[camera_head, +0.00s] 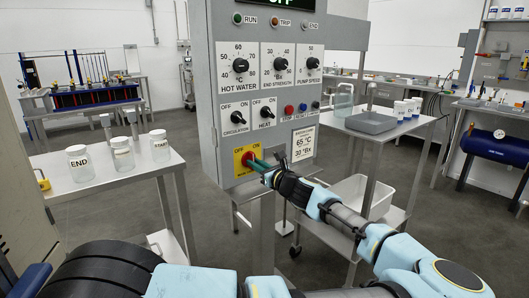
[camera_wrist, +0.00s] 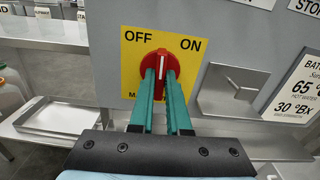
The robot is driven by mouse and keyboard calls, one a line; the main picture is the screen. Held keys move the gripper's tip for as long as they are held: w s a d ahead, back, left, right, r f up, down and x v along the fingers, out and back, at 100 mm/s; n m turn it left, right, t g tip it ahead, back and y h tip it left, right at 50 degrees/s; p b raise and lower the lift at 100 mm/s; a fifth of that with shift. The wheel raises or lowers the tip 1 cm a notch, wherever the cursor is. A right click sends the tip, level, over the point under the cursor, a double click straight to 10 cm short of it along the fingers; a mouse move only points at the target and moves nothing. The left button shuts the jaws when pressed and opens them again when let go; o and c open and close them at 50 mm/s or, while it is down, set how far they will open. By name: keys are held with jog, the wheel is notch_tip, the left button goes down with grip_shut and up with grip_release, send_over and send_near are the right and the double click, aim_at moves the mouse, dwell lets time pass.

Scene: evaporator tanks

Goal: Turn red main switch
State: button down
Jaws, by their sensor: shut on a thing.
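The red main switch (camera_wrist: 161,58) is a round red knob with a white line, on a yellow plate (camera_wrist: 197,66) marked OFF at left and ON at right. Its white line stands nearly upright, between the two labels. The yellow plate also shows in the head view (camera_head: 240,168), low on the grey control panel (camera_head: 230,106). My gripper (camera_wrist: 161,76) has two green fingers, one on each side of the knob's middle bar, shut on it. In the head view my gripper (camera_head: 258,163) reaches the knob from the right and hides part of it.
Other knobs, such as HOT WATER (camera_head: 240,65) and HEAT (camera_head: 266,112), sit above on the panel. A metal table (camera_head: 110,185) with jars stands at left. A steel bench (camera_head: 385,130) stands at right. A metal bracket (camera_wrist: 232,88) juts out right of the yellow plate.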

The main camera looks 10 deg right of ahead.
jog(key=shift+m+p, duration=0.9)
jog(key=shift+p, duration=0.1)
jog(key=shift+m+p, duration=1.1)
jog(key=shift+p, duration=0.1)
